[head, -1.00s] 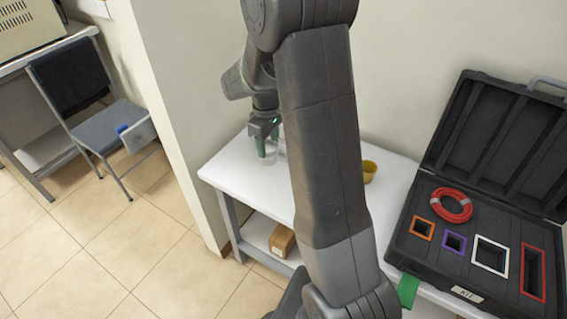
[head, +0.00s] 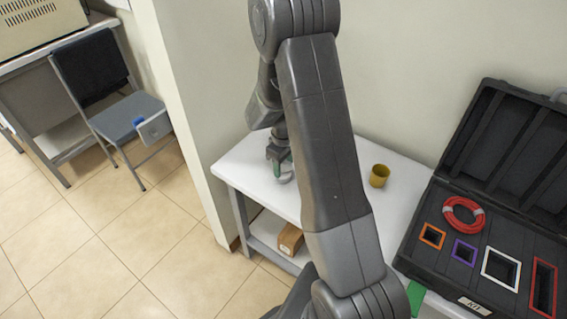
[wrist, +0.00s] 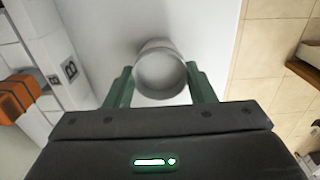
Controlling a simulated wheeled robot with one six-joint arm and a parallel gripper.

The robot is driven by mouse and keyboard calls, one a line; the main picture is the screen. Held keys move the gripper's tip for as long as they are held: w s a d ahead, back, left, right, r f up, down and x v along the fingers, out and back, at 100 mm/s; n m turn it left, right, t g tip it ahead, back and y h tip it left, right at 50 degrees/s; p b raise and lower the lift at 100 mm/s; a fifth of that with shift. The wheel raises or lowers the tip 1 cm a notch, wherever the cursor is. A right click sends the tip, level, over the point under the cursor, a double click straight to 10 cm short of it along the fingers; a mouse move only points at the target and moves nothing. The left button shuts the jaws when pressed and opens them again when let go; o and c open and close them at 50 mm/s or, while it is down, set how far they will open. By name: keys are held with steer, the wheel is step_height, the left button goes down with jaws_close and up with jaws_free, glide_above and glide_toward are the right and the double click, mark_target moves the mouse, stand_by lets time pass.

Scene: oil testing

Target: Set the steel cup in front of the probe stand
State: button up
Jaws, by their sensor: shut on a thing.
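The steel cup (wrist: 163,76) is a round grey cup, seen from above in the wrist view. My gripper (wrist: 159,70) has its green fingers on either side of the cup's wall and is shut on it. In the head view my gripper (head: 279,168) is over the left part of the white table (head: 245,165), with the cup mostly hidden at its fingers. I cannot tell whether the cup touches the table. I cannot make out the probe stand in the head view; my arm hides the middle of the table.
A yellow cup (head: 379,176) stands on the table right of my arm. An open black case (head: 420,262) with coloured frames and a red coil (head: 463,214) fills the right end. A cardboard box (head: 290,239) sits on the lower shelf. A chair (head: 130,115) is at left.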

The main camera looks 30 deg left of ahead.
steer(key=o, duration=1)
steer(key=shift+f, duration=0.1)
step_height(320, 180, up, 12)
steer(key=shift+b, duration=0.4)
